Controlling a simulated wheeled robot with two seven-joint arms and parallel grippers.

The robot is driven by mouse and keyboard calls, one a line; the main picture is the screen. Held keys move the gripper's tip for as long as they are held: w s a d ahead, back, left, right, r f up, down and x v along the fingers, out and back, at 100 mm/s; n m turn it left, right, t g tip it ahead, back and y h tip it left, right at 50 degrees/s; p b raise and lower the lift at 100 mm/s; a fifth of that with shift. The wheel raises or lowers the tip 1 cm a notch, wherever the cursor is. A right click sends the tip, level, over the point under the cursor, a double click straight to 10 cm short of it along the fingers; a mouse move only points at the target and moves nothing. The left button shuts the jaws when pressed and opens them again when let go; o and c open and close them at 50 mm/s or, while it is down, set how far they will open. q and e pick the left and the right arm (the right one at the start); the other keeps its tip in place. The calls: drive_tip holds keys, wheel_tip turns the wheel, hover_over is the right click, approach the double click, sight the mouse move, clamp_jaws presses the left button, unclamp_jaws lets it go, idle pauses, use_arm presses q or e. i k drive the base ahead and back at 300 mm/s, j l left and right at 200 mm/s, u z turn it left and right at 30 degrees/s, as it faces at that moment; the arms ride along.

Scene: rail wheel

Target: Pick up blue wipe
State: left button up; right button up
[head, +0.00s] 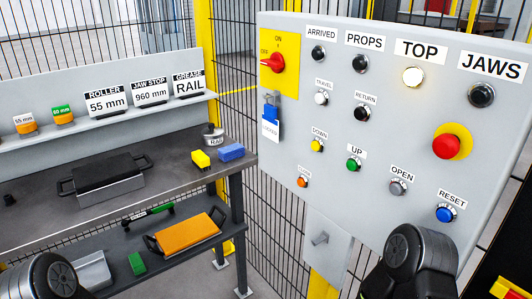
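The blue wipe (231,152) looks like a small blue block. It lies on the right part of the grey workbench top (165,178), near the bench's right end. A yellow block (200,159) lies just left of it, with a small gap. Only dark rounded parts of my arms show at the bottom left and bottom right edges. Neither gripper is in view, so I cannot see whether they hold anything.
A grey control panel (320,185) with buttons stands at the right. A grey-black case (105,180) sits on the bench's left. A small round container (213,136) stands behind the blocks. The lower shelf holds an orange case (187,234) and a green block (137,263).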

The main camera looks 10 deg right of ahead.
sight(232, 152)
drive_tip(key=u, duration=1.2)
drive_tip(key=i+l, duration=0.3)
drive_tip(key=i, duration=0.2)
